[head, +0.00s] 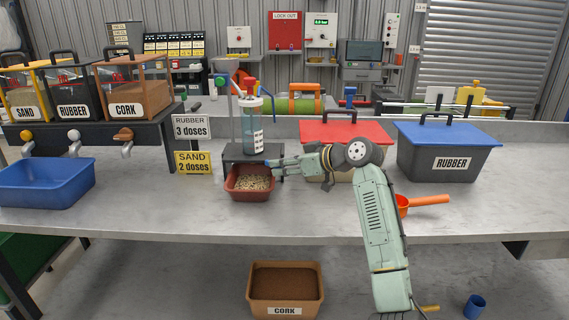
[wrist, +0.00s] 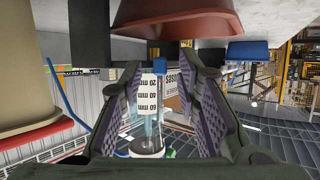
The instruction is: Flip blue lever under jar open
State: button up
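The clear jar (head: 248,128) stands upright on a dark stand (head: 238,151), left of centre on the bench in the head view. A small blue lever (head: 273,162) shows at the stand's right side, low under the jar. My gripper (head: 277,166) reaches in from the right, its fingertips close to the lever. In the wrist view, which looks upside down, the lever (wrist: 155,51) appears between the spread fingers of my gripper (wrist: 161,62), and the jar's scale label (wrist: 153,92) lies beyond. The fingers are apart and hold nothing. Contact with the lever cannot be told.
A red-brown tray (head: 250,194) of pale granules sits below the stand, very near my fingers. A red-lidded bin (head: 345,130) stands behind my arm, and a blue-lidded RUBBER bin (head: 447,150) to its right. An orange scoop (head: 428,200) lies right of my arm.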

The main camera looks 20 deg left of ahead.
grip_shut()
dwell(0.3)
jog(key=shift+w+d+n+g+y+p, duration=0.1)
jog(key=shift+w+n+g+y+p, duration=0.2)
jog(key=shift+n+g+p, duration=0.35)
grip_release()
jog(key=shift+d, duration=0.1)
dwell(0.3)
